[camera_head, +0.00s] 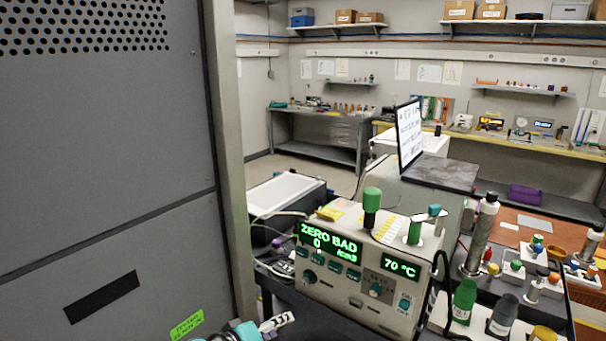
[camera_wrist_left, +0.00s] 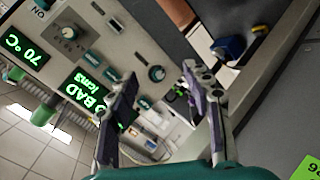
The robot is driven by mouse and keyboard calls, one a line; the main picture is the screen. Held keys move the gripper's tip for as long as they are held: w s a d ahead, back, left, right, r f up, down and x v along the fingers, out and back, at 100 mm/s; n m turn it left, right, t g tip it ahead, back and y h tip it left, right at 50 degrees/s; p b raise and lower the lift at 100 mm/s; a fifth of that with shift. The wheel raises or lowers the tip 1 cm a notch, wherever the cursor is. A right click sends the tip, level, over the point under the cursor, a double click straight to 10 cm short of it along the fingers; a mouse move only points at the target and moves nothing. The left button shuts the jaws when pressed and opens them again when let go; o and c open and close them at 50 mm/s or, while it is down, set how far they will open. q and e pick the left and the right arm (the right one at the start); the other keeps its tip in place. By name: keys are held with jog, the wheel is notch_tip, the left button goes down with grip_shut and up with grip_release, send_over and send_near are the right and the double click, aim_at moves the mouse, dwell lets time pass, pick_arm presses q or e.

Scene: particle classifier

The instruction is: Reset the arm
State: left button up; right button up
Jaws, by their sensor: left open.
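My left gripper (camera_head: 277,324) shows at the bottom edge of the head view, in front of the cabinet edge and to the lower left of the particle classifier (camera_head: 341,292). In the left wrist view my left gripper (camera_wrist_left: 160,90) has its two fingers spread apart with nothing between them. The classifier, a beige box, also shows in that view (camera_wrist_left: 95,35), tilted, beyond the fingers. Its green displays read "ZERO BAD 0" and "70 °C". The gripper is apart from it. My right gripper is not in view.
A large grey cabinet (camera_head: 100,180) fills the left side, close to my left gripper. Green-capped bottles (camera_head: 464,302) and fittings stand right of the classifier. Open floor (camera_head: 330,172) lies further back.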

pick_arm(q)
jog(key=s+a+m+g+y, duration=0.1)
jog(key=s+a, duration=0.4)
jog(key=s, duration=0.5)
jog(key=s+a+f+m+g+y, duration=0.1)
jog(key=s+a+m+g+y, duration=0.1)
jog(key=s+a+y, duration=0.4)
jog(key=s+m, duration=0.1)
jog(key=s, duration=0.3)
jog(key=shift+f+m, duration=0.2)
jog(key=shift+m, duration=0.2)
jog(key=shift+c, duration=0.3)
